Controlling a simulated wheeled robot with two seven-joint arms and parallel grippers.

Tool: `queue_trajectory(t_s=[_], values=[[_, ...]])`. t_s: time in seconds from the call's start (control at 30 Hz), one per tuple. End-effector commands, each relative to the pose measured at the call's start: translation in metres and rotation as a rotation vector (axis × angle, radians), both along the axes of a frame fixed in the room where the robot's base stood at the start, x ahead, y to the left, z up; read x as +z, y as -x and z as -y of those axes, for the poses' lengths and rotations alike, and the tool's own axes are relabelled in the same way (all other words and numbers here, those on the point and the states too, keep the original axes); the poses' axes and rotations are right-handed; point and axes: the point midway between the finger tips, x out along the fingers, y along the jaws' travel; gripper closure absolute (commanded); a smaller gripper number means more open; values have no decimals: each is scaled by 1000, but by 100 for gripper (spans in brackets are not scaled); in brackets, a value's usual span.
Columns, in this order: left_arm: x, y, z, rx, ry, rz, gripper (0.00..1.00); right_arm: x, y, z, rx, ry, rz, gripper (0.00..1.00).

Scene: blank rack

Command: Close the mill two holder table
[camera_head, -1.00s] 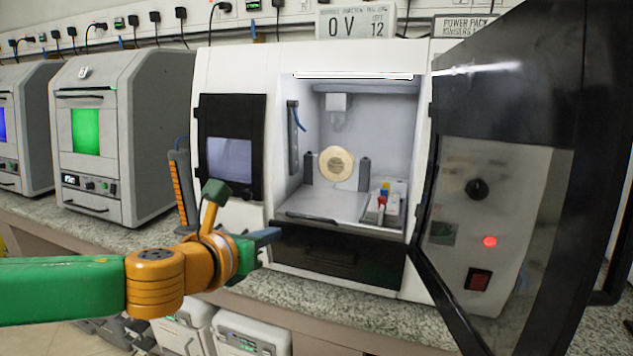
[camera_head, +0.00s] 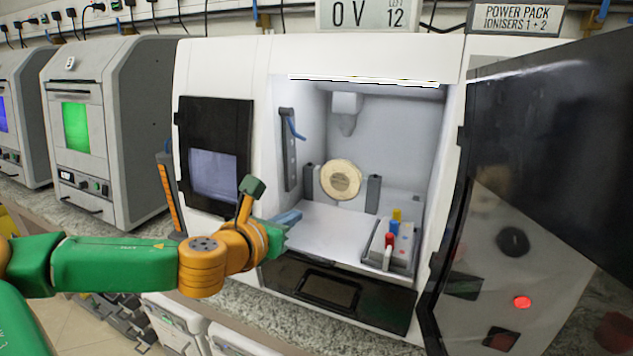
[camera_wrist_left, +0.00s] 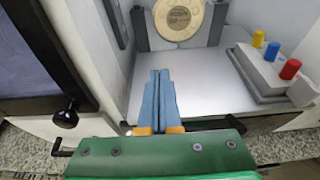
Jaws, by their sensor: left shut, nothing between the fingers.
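The mill (camera_head: 225,75) is a white machine with an open chamber. Inside it lies the pale flat holder table (camera_head: 335,228), with a cream round disc (camera_head: 341,180) between two grey uprights at its back. The table also shows in the left wrist view (camera_wrist_left: 205,92), with a dark handle bar along its front edge. My left gripper (camera_head: 298,214) is at the chamber's front left, its blue fingers shut and empty. In the left wrist view the fingers (camera_wrist_left: 160,75) point inward over the table toward the disc. I cannot tell whether they touch the table. My right gripper is not in view.
A grey block with yellow, blue and red pegs (camera_head: 390,250) sits at the table's right. The mill's dark door (camera_head: 540,180) stands open on the right. A black screen panel (camera_head: 214,155) is left of the opening. Grey machines (camera_head: 110,130) stand further left.

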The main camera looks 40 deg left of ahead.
Motion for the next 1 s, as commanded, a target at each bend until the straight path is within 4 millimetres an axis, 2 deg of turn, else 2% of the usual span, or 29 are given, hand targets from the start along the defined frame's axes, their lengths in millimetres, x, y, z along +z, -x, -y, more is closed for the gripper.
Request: queue_trajectory(t_s=[0.03, 0.37, 0.5, 0.7, 1.0], values=[[3, -10, -1, -3, 9, 1, 100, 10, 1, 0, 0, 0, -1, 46], [-19, -72, -17, 3, 6, 1, 100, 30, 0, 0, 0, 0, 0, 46], [-18, -94, -23, 3, 2, 2, 100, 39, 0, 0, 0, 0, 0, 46], [-21, -108, -26, 1, -1, 0, 100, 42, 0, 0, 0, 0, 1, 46], [-22, -109, -26, 0, -1, 0, 100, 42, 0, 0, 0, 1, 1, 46]])
